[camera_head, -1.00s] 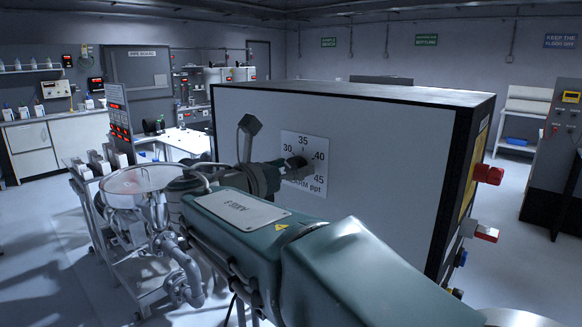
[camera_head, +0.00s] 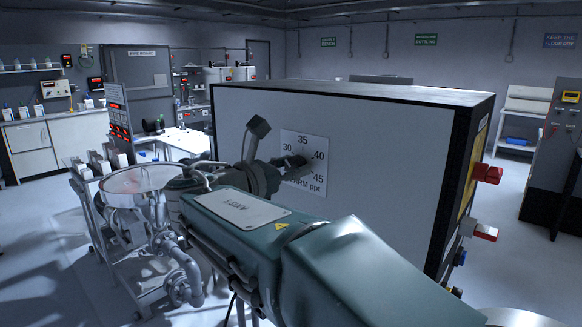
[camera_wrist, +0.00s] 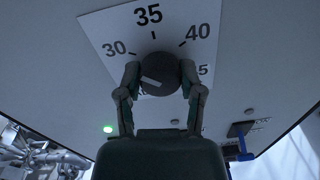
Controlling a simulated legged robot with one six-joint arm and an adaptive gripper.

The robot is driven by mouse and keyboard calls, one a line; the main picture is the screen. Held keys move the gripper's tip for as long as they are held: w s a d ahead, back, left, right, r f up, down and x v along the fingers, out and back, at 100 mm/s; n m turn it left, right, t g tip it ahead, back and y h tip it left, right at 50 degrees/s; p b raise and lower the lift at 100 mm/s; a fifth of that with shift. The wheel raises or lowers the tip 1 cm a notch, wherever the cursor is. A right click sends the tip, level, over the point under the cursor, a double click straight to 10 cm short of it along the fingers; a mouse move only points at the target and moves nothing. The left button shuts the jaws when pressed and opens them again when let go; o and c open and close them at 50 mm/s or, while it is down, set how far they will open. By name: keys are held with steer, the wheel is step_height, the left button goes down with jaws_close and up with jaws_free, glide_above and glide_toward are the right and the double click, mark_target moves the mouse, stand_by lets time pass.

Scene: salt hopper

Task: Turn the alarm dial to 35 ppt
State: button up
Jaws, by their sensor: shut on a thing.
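The alarm dial is a dark round knob (camera_wrist: 160,70) on a white scale plate (camera_wrist: 112,36) fixed to the pale panel. The wrist view shows 30, 35 and 40 around the knob; the lower numbers are partly covered. A light bar lies slantwise on the knob's lower-left face; which number it marks I cannot tell. My gripper (camera_wrist: 159,78) is shut on the knob, one finger at each side. In the head view my gripper (camera_head: 293,163) reaches the scale plate (camera_head: 314,188) from the left and hides part of it.
The dial's panel is the broad face of a large box (camera_head: 380,170). Red switches (camera_head: 487,173) stick out from its right side. A green light (camera_wrist: 108,128) glows in the wrist view.

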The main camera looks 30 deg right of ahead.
steer(key=m, duration=0.9)
steer(key=shift+m, duration=0.3)
stand_by(0.5)
steer(key=o, duration=1.2)
steer(key=shift+c, duration=0.2)
steer(key=v, duration=1.2)
